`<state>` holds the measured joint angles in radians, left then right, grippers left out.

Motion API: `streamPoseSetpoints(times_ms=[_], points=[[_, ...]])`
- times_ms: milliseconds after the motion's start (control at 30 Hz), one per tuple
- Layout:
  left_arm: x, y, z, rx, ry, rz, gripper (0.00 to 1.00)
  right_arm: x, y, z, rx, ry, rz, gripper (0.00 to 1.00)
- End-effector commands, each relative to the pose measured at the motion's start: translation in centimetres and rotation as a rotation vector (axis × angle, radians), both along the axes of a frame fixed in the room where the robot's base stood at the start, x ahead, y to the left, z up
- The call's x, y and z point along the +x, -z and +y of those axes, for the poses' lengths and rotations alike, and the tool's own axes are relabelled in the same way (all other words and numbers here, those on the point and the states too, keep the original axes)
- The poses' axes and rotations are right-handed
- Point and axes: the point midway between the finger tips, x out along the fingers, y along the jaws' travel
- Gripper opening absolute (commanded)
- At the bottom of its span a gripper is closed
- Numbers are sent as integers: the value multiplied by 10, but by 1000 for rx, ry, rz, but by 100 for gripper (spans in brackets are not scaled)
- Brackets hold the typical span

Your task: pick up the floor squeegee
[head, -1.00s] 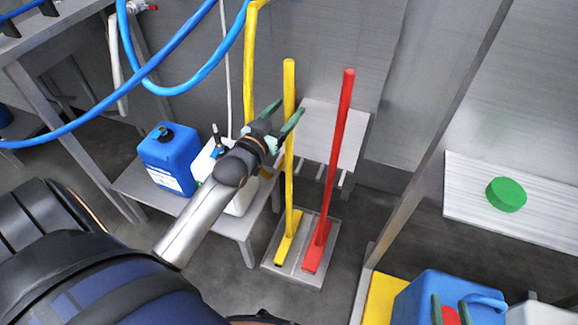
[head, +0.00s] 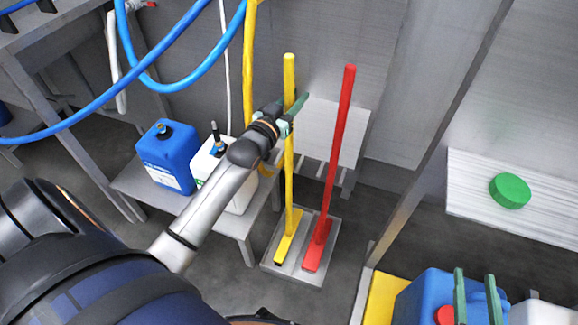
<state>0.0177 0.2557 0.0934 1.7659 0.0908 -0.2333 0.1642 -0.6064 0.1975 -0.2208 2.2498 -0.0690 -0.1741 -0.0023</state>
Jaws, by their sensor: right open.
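A yellow long-handled tool (head: 290,165) with a flat head and a dark strip stands upright on a grey floor plate; it looks like the squeegee. A red long-handled tool (head: 339,140) stands right of it on the same plate. My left gripper (head: 291,106) is at the upper part of the yellow handle. One green finger shows at the handle's right side; the other is hidden, so its closure is unclear. My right gripper (head: 475,298) is at the bottom right, open and empty, over a blue canister.
A low metal bench (head: 240,226) holds a blue canister (head: 168,153) and a white canister (head: 238,192). Blue and yellow hoses hang nearby. A metal post (head: 415,190) stands right of the tools. A green disc (head: 509,191) lies on a shelf. The blue canister (head: 425,290) is below my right gripper.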

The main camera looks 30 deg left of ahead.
Motion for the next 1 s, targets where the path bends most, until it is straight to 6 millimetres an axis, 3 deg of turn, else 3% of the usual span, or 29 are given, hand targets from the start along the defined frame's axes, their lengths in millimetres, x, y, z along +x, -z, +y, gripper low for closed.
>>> streamPoseSetpoints(times_ms=[33,267,1000], points=[[0,0,0,0,0,0,24,0,0,0,0,0,0,50],[0,0,0,0,0,0,0,0,0,0,0,0,1,50],[0,0,0,-1,0,0,0,0,1,0,0,0,3,50]])
